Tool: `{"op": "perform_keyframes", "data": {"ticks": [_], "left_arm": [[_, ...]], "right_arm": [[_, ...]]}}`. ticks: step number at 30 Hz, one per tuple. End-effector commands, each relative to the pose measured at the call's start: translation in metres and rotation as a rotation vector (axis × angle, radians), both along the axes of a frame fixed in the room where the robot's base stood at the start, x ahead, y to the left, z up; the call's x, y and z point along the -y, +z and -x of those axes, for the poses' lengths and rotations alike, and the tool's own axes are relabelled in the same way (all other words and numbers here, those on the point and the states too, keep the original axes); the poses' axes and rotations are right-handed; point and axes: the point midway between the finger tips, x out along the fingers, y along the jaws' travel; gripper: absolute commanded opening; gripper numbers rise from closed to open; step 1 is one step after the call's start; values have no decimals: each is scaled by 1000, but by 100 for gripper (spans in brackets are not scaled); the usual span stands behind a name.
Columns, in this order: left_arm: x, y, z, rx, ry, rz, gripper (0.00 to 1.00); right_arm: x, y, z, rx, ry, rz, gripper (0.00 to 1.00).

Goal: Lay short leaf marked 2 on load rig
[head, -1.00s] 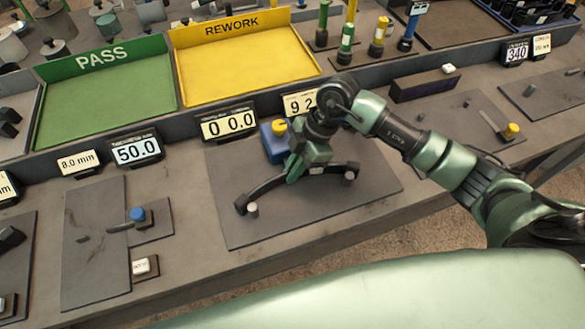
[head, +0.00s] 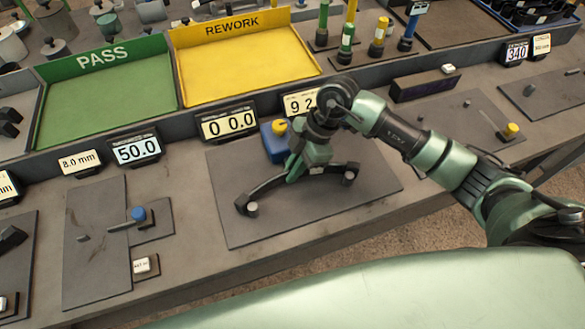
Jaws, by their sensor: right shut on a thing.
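A dark, arched leaf (head: 268,188) lies across the load rig in the middle of the bench, its ends at two pale round posts (head: 252,208) on a dark grey plate (head: 305,213). No number shows on the leaf. My right gripper (head: 300,175) is over the leaf's middle, pointing down, and is shut on it; the fingertips are small and partly hidden. A blue block with a yellow top (head: 272,145) stands just behind the gripper. My left gripper is not in view.
Displays stand behind the plate, one reading 0 0.0 (head: 228,122) and one 50.0 (head: 137,148). A green PASS tray (head: 110,95) and a yellow REWORK tray (head: 245,70) are further back. A plate with a blue knob (head: 138,214) is at left. The plate's front is clear.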

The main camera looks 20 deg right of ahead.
Motion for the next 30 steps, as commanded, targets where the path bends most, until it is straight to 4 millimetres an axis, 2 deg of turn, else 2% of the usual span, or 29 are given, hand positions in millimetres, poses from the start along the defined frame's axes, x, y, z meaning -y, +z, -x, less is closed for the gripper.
{"op": "perform_keyframes", "data": {"ticks": [30], "left_arm": [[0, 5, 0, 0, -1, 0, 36]], "right_arm": [[0, 1, 9, 2, 0, -2, 0]]}}
